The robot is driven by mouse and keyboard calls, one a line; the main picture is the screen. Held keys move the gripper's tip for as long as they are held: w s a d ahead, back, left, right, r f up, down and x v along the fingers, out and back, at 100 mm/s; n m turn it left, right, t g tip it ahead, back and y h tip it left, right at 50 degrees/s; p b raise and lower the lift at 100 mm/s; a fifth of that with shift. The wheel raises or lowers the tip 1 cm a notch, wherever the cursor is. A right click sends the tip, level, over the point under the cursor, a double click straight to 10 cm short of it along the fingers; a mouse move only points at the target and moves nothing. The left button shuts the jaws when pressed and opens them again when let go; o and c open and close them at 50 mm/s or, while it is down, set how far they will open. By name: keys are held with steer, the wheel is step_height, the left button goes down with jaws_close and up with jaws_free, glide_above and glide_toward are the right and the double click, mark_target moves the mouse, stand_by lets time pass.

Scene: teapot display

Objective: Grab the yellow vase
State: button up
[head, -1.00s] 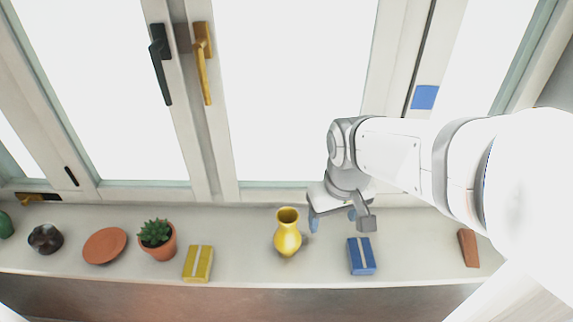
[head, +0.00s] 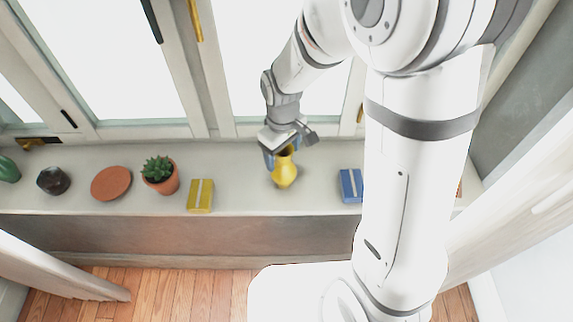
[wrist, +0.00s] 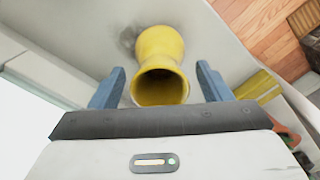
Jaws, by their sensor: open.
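The yellow vase (head: 284,174) stands upright on the window sill near the middle in the head view. Its upper part is partly hidden by my gripper. My gripper (head: 284,154) is open and is at the top of the vase. In the wrist view the vase (wrist: 160,68) shows its open mouth towards the camera, between the two blue fingers of my gripper (wrist: 157,88). A gap shows between each finger and the vase.
On the sill (head: 235,190), a yellow box (head: 200,195) lies left of the vase and a blue box (head: 350,185) right. Further left are a potted succulent (head: 160,174), a terracotta disc (head: 111,184) and a dark pot (head: 53,181). Window panes stand behind.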

steer(key=shift+f, duration=0.8)
steer(key=shift+c, duration=0.3)
jaws_close()
